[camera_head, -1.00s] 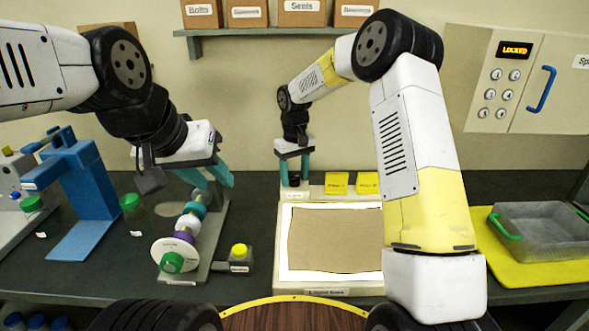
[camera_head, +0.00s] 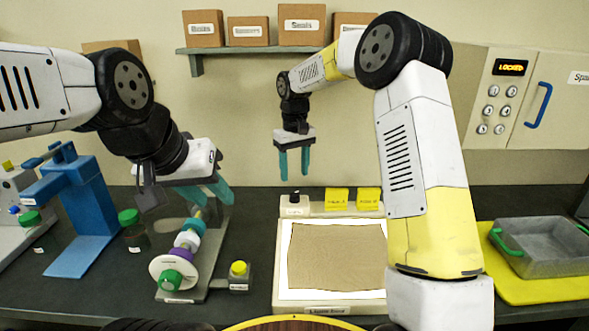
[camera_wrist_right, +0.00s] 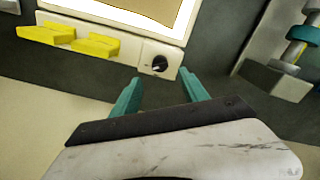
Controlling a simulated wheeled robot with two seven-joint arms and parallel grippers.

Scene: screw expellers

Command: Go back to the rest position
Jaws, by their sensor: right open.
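My right gripper (camera_head: 294,163) hangs in the air behind and above the back left corner of the light box (camera_head: 318,310). Its two teal fingers are apart and empty. My left gripper (camera_head: 219,193) is at the left, over the back end of the screw expeller (camera_head: 185,250). Its teal fingers look parted, and nothing is visible between them. Its fingertips overlap the expeller in the picture, so I cannot tell if they touch.
A brown sheet (camera_head: 337,257) lies on the light box, with two yellow blocks (camera_head: 337,198) behind it. A blue press (camera_head: 75,205) stands left. A grey tray (camera_head: 545,240) sits on a yellow mat at right. A shelf with boxes (camera_head: 302,25) and a locked cabinet (camera_head: 510,95) are behind.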

